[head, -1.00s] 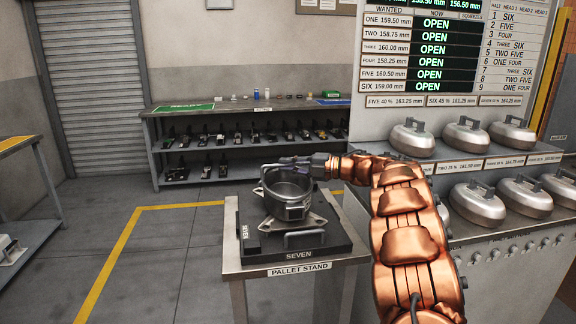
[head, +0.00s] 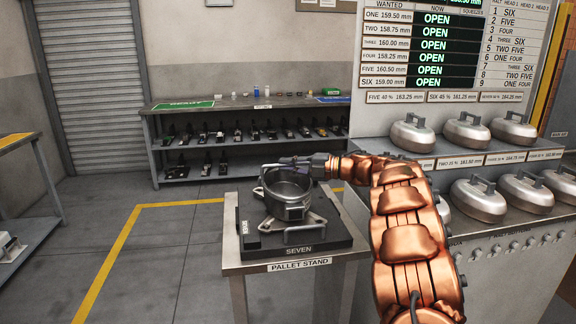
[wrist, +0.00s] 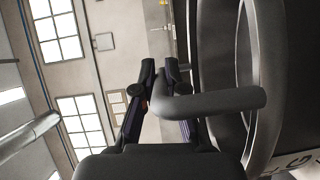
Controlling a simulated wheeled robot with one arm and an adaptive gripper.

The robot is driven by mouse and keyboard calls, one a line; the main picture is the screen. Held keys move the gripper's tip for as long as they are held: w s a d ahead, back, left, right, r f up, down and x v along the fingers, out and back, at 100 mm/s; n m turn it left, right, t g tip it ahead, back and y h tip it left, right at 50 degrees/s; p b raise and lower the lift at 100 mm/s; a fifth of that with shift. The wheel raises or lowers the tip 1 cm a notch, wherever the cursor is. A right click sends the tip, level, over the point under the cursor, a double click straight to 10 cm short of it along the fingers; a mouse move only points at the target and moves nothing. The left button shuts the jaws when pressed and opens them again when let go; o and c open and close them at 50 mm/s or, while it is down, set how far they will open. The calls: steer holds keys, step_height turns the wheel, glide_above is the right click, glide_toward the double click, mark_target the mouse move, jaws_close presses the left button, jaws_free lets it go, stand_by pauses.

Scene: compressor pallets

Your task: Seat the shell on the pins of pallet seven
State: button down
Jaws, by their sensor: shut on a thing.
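The shell (head: 287,201) is a dark grey metal ring-like cup with a handle bar. It stands upright over the pale star-shaped base (head: 318,218) on pallet seven (head: 335,243), a dark slab on the pallet stand. My gripper (head: 298,162) is at the shell's upper rim from the right. In the wrist view my gripper's two fingers (wrist: 160,83) are shut on the shell's round handle bar (wrist: 225,103), with the shell's curved wall (wrist: 267,75) at right. The pins are hidden, so I cannot tell whether the shell rests on them.
The pallet stand (head: 235,266) has a narrow bare border around the pallet. A shelf bench (head: 160,127) with small parts stands behind. Several silver handled weights (head: 412,137) sit on a grey counter at right. Open floor lies to the left.

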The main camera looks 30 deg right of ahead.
steer(key=shift+f+b, duration=0.3)
steer(key=c, duration=1.2)
jaws_free()
steer(key=shift+o, duration=0.2)
steer(key=shift+f, duration=0.25)
steer(key=v, duration=1.2)
steer(key=shift+r, duration=0.2)
steer(key=shift+d, duration=0.1)
